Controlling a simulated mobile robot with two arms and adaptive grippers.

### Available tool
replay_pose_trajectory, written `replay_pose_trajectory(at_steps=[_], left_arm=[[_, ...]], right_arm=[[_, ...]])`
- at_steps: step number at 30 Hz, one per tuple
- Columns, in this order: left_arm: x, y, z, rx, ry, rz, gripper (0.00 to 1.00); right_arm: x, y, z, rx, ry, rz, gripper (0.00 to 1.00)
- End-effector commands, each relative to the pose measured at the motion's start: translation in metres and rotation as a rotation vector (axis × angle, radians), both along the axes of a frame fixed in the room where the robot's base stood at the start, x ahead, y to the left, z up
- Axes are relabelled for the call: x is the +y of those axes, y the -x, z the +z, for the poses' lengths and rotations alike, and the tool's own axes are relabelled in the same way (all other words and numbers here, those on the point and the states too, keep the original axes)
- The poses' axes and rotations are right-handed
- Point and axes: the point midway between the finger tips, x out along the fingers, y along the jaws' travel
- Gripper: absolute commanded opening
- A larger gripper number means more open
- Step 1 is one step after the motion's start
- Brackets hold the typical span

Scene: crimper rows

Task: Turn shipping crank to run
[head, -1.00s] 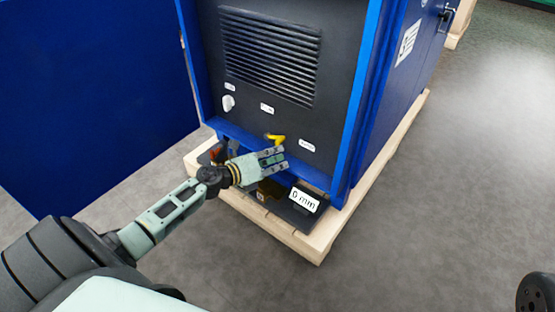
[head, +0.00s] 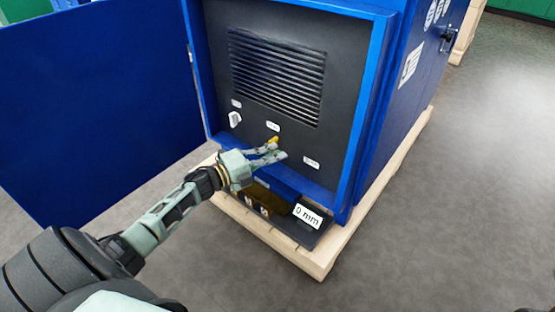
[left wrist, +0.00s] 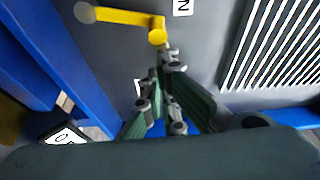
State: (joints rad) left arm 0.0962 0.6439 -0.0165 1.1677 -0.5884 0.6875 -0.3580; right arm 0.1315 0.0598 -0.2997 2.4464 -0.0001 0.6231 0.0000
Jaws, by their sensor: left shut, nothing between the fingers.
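The yellow crank (head: 273,140) is on the dark lower panel of the blue cabinet, just below a small white label (head: 273,126). In the left wrist view, its yellow arm (left wrist: 125,17) runs from a grey pivot at left to a round yellow knob (left wrist: 157,37). My left gripper (head: 283,154) is shut and empty just below the crank in the head view. In the left wrist view, the closed fingertips (left wrist: 168,60) are close to the knob; I cannot tell whether they touch it. The label's small print is unreadable in the head view. My right gripper is out of view.
A blue door (head: 95,110) stands open at left. A "0 mm" tag (head: 307,216) is at the base, above a wooden pallet (head: 318,262). Right floor is clear.

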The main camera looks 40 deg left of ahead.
Motion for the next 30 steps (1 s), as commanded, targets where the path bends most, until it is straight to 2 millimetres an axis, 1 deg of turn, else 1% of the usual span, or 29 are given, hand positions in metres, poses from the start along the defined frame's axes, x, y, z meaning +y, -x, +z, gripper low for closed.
replay_pose_trajectory(at_steps=[1, 6, 12, 19, 30], left_arm=[[0.004, -0.001, 0.003, 0.002, 0.035, 0.003, 0.00], [0.012, -0.001, 0.007, 0.011, 0.138, 0.002, 0.00], [0.018, -0.002, 0.011, 0.017, 0.215, 0.002, 0.00], [0.021, -0.002, 0.012, 0.020, 0.251, 0.002, 0.00], [0.021, -0.002, 0.012, 0.021, 0.254, 0.002, 0.00]], right_arm=[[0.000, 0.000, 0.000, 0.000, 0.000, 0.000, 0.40], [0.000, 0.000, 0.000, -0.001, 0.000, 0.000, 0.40], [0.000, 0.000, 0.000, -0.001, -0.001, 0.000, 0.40], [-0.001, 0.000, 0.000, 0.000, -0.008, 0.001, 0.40], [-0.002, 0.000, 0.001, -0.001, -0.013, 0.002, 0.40]])
